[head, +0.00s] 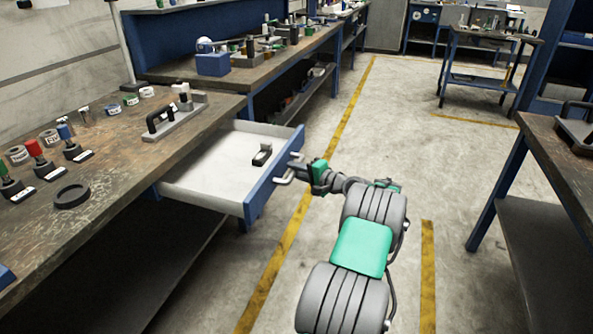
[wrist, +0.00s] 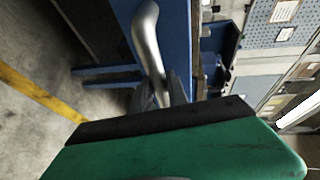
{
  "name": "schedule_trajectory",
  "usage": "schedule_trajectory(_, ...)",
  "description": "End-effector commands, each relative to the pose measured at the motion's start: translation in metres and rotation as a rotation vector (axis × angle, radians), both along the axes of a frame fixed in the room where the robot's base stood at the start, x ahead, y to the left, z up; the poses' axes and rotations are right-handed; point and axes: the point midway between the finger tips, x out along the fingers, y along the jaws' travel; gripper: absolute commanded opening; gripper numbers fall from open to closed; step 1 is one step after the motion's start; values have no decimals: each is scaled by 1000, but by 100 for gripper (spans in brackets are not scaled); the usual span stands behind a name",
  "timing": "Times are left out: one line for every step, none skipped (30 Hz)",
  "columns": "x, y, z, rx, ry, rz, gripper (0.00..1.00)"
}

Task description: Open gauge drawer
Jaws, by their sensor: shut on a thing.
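The gauge drawer (head: 205,172) stands pulled out from under the workbench, with a white interior and a blue front (head: 273,178). A small dark and grey gauge (head: 262,154) lies inside it. My gripper (head: 294,170) is at the drawer's front, shut on its metal handle (head: 285,180). In the wrist view the silver handle (wrist: 147,40) runs down between the dark fingers (wrist: 163,92), against the blue drawer front. The fingertips are partly hidden by the gripper's green and black body in the wrist view.
The workbench top (head: 110,165) holds several stamps, rings and a black-handled plate (head: 175,118). A second bench (head: 240,75) stands behind. A table (head: 560,160) is at the right. The floor between, with yellow lines (head: 427,270), is mostly clear.

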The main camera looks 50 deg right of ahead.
Motion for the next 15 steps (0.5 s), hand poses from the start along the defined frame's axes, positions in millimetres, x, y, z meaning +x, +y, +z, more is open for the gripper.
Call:
schedule_trajectory(0, -3, 1, -6, -1, -6, 0)
schedule_trajectory(1, -2, 2, -6, -1, -5, 0)
schedule_trajectory(1, -1, 2, -7, -1, -4, 0)
schedule_trajectory(2, -1, 2, -7, 0, -3, 0)
schedule_trajectory(2, -1, 2, -6, 0, -2, 0)
schedule_trajectory(2, 0, 2, -6, -1, -1, 0)
schedule_trajectory(3, 0, 2, -7, -1, 0, 0)
schedule_trajectory(3, 0, 2, -7, -1, 0, 0)
schedule_trajectory(3, 1, 2, -7, -1, 1, 0)
schedule_trajectory(3, 1, 2, -7, -1, 1, 22)
schedule_trajectory(3, 1, 2, -7, -1, 2, 25)
schedule_trajectory(3, 2, 2, -5, -1, 3, 28)
schedule_trajectory(3, 2, 2, -5, -1, 4, 30)
schedule_trajectory(3, 2, 1, -4, -1, 4, 33)
schedule_trajectory(3, 2, 1, -4, -1, 5, 36)
